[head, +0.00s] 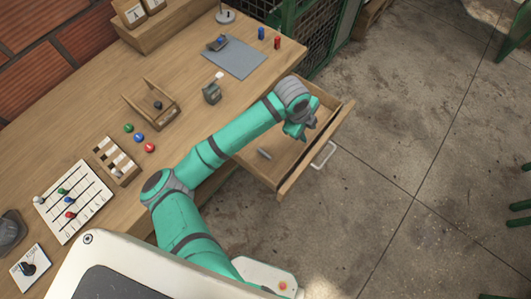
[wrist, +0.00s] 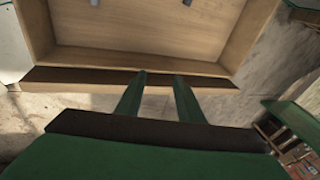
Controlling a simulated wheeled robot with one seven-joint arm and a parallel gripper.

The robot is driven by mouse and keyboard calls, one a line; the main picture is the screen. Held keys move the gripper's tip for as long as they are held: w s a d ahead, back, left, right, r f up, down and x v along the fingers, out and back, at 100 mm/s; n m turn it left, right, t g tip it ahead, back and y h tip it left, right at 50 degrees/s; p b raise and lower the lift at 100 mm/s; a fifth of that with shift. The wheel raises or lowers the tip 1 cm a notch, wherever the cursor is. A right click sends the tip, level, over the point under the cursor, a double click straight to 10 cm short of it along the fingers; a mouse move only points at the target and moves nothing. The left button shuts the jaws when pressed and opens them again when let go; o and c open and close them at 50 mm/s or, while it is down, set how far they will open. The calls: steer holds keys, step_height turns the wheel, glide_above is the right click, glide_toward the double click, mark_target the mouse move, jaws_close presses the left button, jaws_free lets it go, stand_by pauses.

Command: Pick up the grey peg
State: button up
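The grey peg (head: 264,154) lies inside the open wooden drawer (head: 300,172), towards its left side in the head view. My gripper (head: 297,131) is over the drawer, to the right of the peg and apart from it. In the wrist view, my gripper's two green fingers (wrist: 160,75) are spread with nothing between them, and their tips overlap the drawer's near wall (wrist: 100,77). Two small grey pieces are cut off at that view's top edge; I cannot tell which is the peg.
The wooden bench (head: 75,110) carries a slider board (head: 85,190), coloured balls (head: 139,138), a wooden holder (head: 150,103) and a grey mat (head: 232,58). The drawer handle (head: 325,155) sticks out over open concrete floor (head: 400,150). A green mesh frame (head: 310,35) stands behind.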

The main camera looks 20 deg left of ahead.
steer(key=s+a+f+g+y, duration=0.1)
steer(key=s+a, duration=0.2)
steer(key=a, duration=0.3)
steer(key=s+a+f+g+y, duration=0.1)
steer(key=s+a+y, duration=0.15)
steer(key=a, duration=0.35)
glide_above(265, 153)
steer(key=shift+m+g+h, duration=0.3)
steer(key=shift+h, duration=0.05)
steer(key=f, duration=0.6)
steer(key=shift+w+d, duration=0.2)
steer(key=shift+s+a+f, duration=0.1)
steer(key=shift+a+f, duration=0.05)
steer(key=shift+f, duration=1.1)
steer(key=shift+s+a+f, duration=0.1)
steer(key=shift+f, duration=1.1)
jaws_close()
